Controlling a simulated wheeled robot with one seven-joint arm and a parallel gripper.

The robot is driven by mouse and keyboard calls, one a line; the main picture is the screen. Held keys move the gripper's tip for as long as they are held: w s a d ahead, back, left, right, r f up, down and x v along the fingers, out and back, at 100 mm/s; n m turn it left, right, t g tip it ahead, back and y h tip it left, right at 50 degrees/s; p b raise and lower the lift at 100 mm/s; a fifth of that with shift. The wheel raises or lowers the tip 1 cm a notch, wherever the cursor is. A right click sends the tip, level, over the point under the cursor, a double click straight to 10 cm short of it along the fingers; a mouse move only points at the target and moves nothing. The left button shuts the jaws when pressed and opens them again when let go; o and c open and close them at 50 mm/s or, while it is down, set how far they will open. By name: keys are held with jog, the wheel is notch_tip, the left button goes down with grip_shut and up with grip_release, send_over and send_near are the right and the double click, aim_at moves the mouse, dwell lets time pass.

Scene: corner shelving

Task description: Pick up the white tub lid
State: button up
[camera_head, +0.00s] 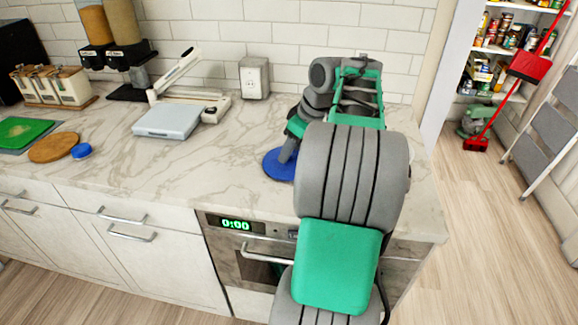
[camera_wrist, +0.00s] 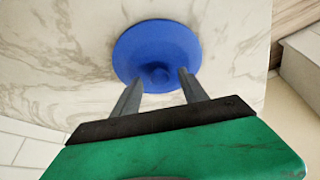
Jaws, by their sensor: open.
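No round white lid stands out in either view. A pale grey-white flat square piece (camera_head: 168,121) lies on the counter left of centre; I cannot tell whether it is a lid. A round blue disc with a small central knob (camera_head: 273,166) lies on the counter under my gripper (camera_head: 287,152). In the wrist view the blue disc (camera_wrist: 150,42) lies beyond the fingertips of my gripper (camera_wrist: 158,78). The fingers are apart, with nothing held, and the knob shows between their tips. I cannot tell whether they touch it. My arm hides the counter behind it.
A white long-armed device (camera_head: 215,105) stands behind the pale piece. A small blue cap (camera_head: 82,151), wooden round board (camera_head: 54,147) and green board (camera_head: 22,132) lie left. Dispensers (camera_head: 125,55) stand at the back. Counter (camera_head: 190,165) between is clear.

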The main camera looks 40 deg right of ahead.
jog(key=shift+w+f, duration=0.15)
jog(key=shift+f, duration=0.2)
jog(key=shift+c, duration=0.5)
grip_shut()
